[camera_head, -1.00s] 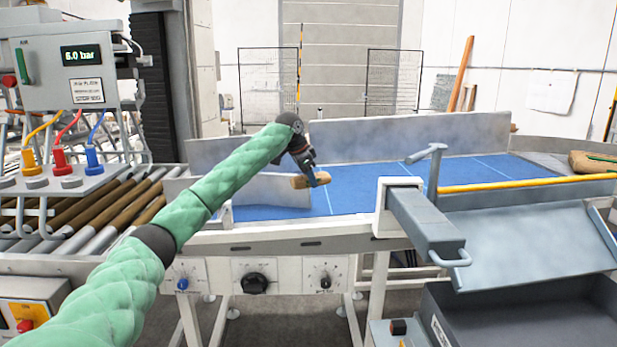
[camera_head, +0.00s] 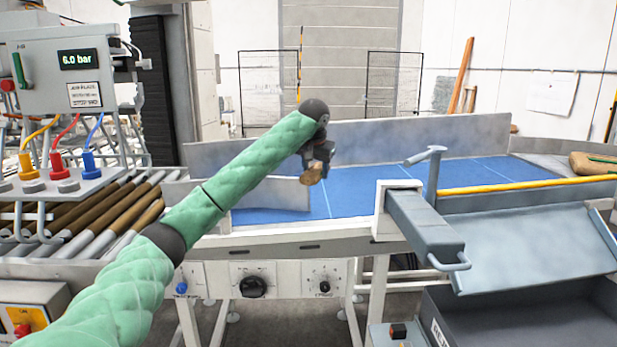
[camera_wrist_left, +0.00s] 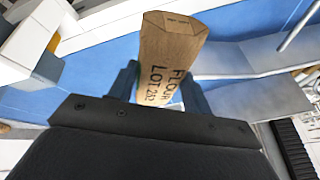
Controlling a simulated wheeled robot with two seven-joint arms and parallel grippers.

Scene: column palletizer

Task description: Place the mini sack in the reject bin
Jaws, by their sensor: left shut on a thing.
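The mini sack (camera_head: 312,180) is a small brown paper sack held above the blue conveyor belt (camera_head: 360,188). In the left wrist view the sack (camera_wrist_left: 168,55) shows print reading "FLOUR LOT" and stands out between the two fingers. My left gripper (camera_head: 315,170) is shut on it; the fingers also show in the left wrist view (camera_wrist_left: 160,88). The reject bin (camera_head: 520,318) is the dark grey open box at the lower right, below a sloped grey chute (camera_head: 530,245). The sack is up and to the left of the bin. My right gripper is not in view.
A grey arm-like bracket with a handle (camera_head: 428,235) and a yellow rail (camera_head: 520,185) stand between the belt and the chute. Grey guard walls (camera_head: 420,135) line the belt. Another brown sack (camera_head: 592,163) lies at the far right. Rollers (camera_head: 110,215) are at left.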

